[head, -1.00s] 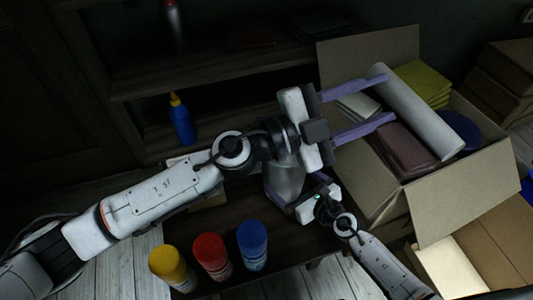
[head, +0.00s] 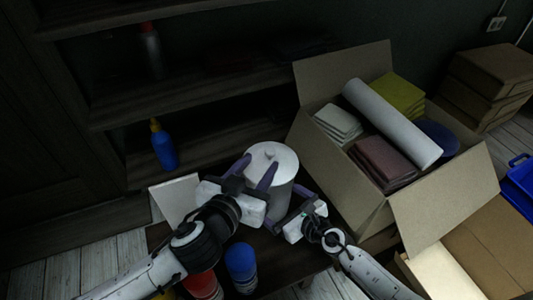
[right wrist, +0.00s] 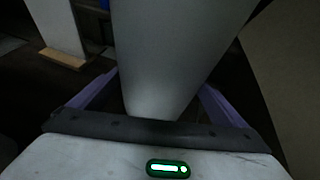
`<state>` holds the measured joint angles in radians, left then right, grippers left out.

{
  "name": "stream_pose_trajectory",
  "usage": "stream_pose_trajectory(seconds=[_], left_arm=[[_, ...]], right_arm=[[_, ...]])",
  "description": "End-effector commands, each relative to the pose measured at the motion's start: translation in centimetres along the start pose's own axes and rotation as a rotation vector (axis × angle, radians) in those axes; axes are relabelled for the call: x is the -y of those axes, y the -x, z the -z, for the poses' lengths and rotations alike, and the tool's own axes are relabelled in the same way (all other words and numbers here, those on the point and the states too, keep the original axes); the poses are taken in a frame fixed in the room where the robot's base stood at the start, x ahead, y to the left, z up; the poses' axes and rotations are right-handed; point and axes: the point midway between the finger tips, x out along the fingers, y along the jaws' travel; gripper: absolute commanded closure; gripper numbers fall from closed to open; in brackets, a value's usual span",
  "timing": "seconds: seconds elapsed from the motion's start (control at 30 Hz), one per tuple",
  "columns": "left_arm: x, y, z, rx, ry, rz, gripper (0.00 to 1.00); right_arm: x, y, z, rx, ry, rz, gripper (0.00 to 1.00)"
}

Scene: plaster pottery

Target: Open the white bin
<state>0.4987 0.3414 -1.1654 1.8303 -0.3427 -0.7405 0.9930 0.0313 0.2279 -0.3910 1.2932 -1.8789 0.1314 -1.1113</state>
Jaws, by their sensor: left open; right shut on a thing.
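The white bin (head: 281,192) stands upright on the dark table, with a round white lid (head: 281,153) and small knob on top. My left gripper (head: 258,165) is open at the near left edge of the lid, its purple fingers reaching over the top; I cannot tell whether they touch it. My right gripper (head: 290,207) is shut on the bin's side, low at the right. In the right wrist view the bin's pale wall (right wrist: 175,60) stands between the two purple fingers. The left gripper and arm hide part of the bin's near side.
A red can (head: 203,285) and a blue can (head: 241,265) stand close to my left arm. An open cardboard box (head: 435,200) with a white roll (head: 392,122) is at the right. A blue bottle (head: 164,148) stands on the shelf behind.

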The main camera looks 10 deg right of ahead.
Motion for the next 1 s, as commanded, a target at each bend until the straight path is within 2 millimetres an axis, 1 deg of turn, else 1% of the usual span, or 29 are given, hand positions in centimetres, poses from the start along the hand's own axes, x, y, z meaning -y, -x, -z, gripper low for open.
stream_pose_trajectory(seconds=[0.03, 0.2, 0.4, 0.6, 0.87, 0.97, 1.0], left_arm=[[0.0, -1.2, 0.1, -0.002, -0.004, 0.001, 0.58], [-0.1, -4.4, 0.1, -0.002, -0.003, 0.000, 0.58], [-0.1, -6.9, 0.1, -0.002, -0.002, 0.000, 0.58], [-0.1, -7.8, 0.1, -0.002, -0.003, -0.001, 0.58], [0.0, -7.9, 0.1, -0.002, -0.002, -0.001, 0.58], [0.0, -7.9, 0.1, -0.002, -0.002, -0.001, 0.73], [0.0, -7.9, 0.1, -0.002, -0.002, -0.001, 0.80]], right_arm=[[0.0, 0.0, 0.0, 0.000, 0.000, 0.000, 0.45], [0.0, 0.0, 0.0, 0.000, 0.001, 0.001, 0.45], [0.0, 0.0, 0.0, 0.001, 0.001, 0.001, 0.45], [0.0, 0.0, 0.0, 0.001, 0.001, 0.001, 0.45], [0.0, 0.0, 0.0, 0.001, 0.001, 0.001, 0.45], [0.0, 0.0, 0.0, 0.001, 0.001, 0.001, 0.45], [0.0, 0.0, 0.0, 0.001, 0.001, 0.001, 0.45]])
